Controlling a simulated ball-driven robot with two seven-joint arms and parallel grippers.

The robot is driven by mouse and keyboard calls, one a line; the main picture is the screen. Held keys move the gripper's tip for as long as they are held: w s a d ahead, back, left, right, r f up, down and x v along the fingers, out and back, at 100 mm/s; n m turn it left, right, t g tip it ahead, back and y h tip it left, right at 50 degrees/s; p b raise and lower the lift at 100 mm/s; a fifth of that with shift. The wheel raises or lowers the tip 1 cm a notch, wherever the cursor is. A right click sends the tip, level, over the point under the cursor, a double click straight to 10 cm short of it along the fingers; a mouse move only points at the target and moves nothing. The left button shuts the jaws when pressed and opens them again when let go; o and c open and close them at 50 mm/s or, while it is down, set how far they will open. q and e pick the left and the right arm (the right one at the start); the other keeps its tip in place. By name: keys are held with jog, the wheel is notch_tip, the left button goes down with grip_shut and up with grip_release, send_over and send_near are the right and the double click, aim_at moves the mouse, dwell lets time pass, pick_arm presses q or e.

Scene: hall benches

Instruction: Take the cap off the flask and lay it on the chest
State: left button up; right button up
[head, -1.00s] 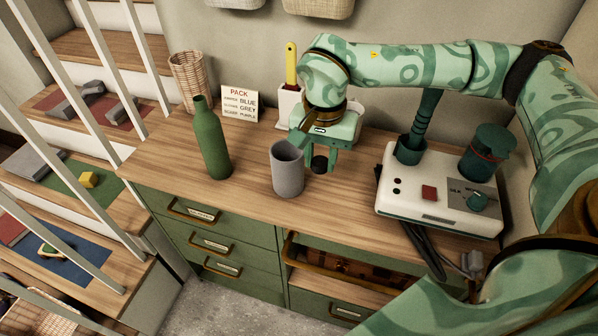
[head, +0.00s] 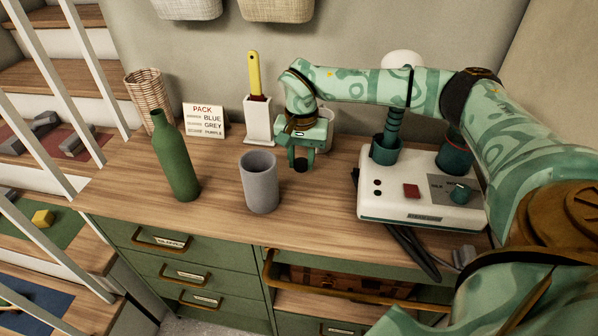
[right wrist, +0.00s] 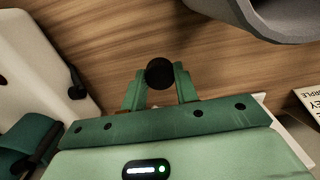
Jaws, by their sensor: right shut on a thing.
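The flask looks to be the green, narrow-necked bottle (head: 176,160), standing upright on the wooden top of the green chest (head: 330,232). No separate dark cap shows on its neck. My right gripper (head: 300,163) is to the right of the flask, just behind and right of a grey cup. It is shut on a small, round black piece, which looks to be the cap (right wrist: 159,73); this sits between the fingertips in the right wrist view. The cap is close over the chest top, but I cannot tell if it touches. My left gripper is not in view.
The open grey cup (head: 260,188) stands close to my right gripper. A white device (head: 395,211) with a red button is to the right. Behind stand a sign (head: 205,121), a white holder (head: 258,122) and a wicker vase (head: 148,95). Bare wood lies between flask and cup.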

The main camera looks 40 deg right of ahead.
aim_at(301, 160)
jog(key=shift+w+d+f, duration=0.15)
jog(key=shift+w+f, duration=0.05)
jog(key=shift+f, duration=0.2)
notch_tip(301, 160, down, 3)
jog(key=shift+w+f+b, duration=0.1)
jog(key=shift+f+b, duration=0.1)
jog(key=shift+b, duration=0.8)
jog(key=shift+r, duration=0.2)
jog(key=o, duration=1.1)
jog(key=shift+f, duration=0.15)
notch_tip(301, 160, up, 12)
jog(key=p, duration=0.4)
jog(key=shift+p, duration=0.3)
